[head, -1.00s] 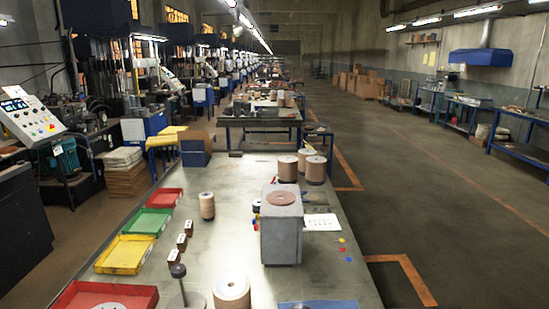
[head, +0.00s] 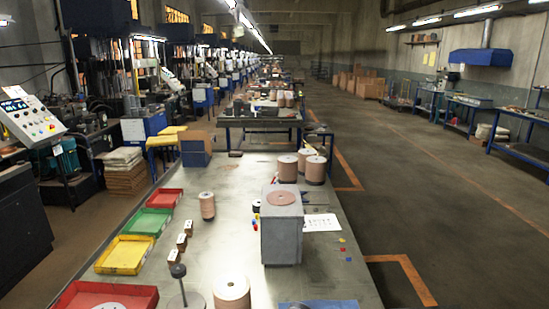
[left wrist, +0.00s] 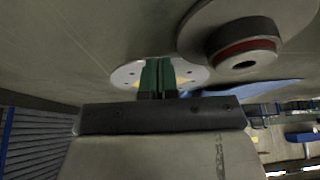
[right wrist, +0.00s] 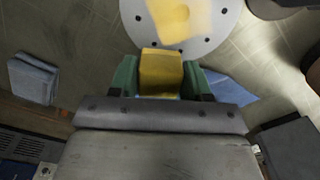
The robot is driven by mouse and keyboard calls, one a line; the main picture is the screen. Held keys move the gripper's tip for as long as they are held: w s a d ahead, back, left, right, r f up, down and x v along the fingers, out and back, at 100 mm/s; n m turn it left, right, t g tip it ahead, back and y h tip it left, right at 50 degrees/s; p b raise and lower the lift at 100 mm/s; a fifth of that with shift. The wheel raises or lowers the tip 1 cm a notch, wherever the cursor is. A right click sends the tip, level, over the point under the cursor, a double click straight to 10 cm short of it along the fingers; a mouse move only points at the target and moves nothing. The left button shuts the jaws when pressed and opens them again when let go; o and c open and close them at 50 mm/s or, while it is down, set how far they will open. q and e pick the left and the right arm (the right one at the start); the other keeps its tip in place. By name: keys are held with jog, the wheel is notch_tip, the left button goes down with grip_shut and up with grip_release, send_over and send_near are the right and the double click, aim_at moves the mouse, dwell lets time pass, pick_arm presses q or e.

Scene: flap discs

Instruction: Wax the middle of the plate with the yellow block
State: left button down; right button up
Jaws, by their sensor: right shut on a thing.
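My right gripper (right wrist: 161,77) is shut on the yellow block (right wrist: 161,70) in the right wrist view, one green finger on each side. The round pale plate (right wrist: 214,35) with holes near its rim lies just beyond the block. A soft-edged yellow patch (right wrist: 180,15) shows on the plate's middle. Whether the block touches the plate I cannot tell. My left gripper (left wrist: 157,77) has its green fingers together and empty. The plate (left wrist: 126,74) also shows behind them in the left wrist view, its middle partly hidden by them. Neither gripper shows in the head view.
A grey block-shaped stand (head: 281,238) stands on the bench (head: 215,255). Red, green and yellow trays (head: 123,255) line the left edge. Disc stacks stand at the back and a disc roll (head: 231,294) at the front. A blue sheet (right wrist: 229,86) lies beside the plate.

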jog(key=shift+w+a, duration=1.4)
jog(key=shift+f, duration=2.3)
jog(key=shift+s, duration=0.1)
